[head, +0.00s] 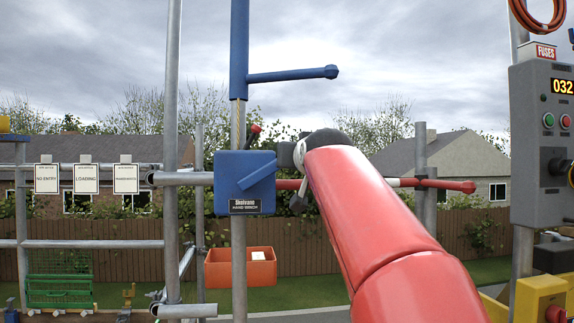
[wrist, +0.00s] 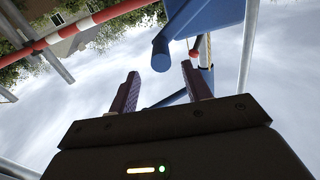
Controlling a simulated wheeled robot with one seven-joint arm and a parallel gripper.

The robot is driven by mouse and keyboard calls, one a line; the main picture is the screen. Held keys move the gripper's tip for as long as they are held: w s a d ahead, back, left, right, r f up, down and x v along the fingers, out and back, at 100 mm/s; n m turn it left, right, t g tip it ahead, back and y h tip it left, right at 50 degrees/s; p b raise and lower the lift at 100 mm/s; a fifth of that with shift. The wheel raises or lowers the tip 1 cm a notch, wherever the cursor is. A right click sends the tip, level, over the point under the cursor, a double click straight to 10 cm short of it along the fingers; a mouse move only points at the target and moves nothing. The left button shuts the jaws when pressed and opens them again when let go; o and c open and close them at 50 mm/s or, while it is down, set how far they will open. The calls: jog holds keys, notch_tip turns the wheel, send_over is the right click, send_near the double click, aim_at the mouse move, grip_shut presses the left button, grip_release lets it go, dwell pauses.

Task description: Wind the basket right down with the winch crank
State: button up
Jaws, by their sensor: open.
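The hand winch (head: 235,200) is a blue box on an upright pole, left of centre in the head view. A blue crank arm (head: 258,174) slants across its face. In the wrist view my gripper (wrist: 160,69) is open and empty. A blue round peg (wrist: 161,54), apparently the crank's grip, shows between and just beyond its fingertips. In the head view my gripper is right of the winch, mostly hidden by my red arm.
A blue jib arm (head: 290,75) sticks out above the winch. A red-and-white rail (head: 440,184) runs behind my arm. A grey control panel (head: 535,190) stands at the right. Signs (head: 85,179) and scaffold poles stand left.

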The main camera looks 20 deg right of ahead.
jog(key=p+x, duration=0.1)
jog(key=x, duration=0.6)
jog(key=shift+f, duration=0.1)
grip_shut()
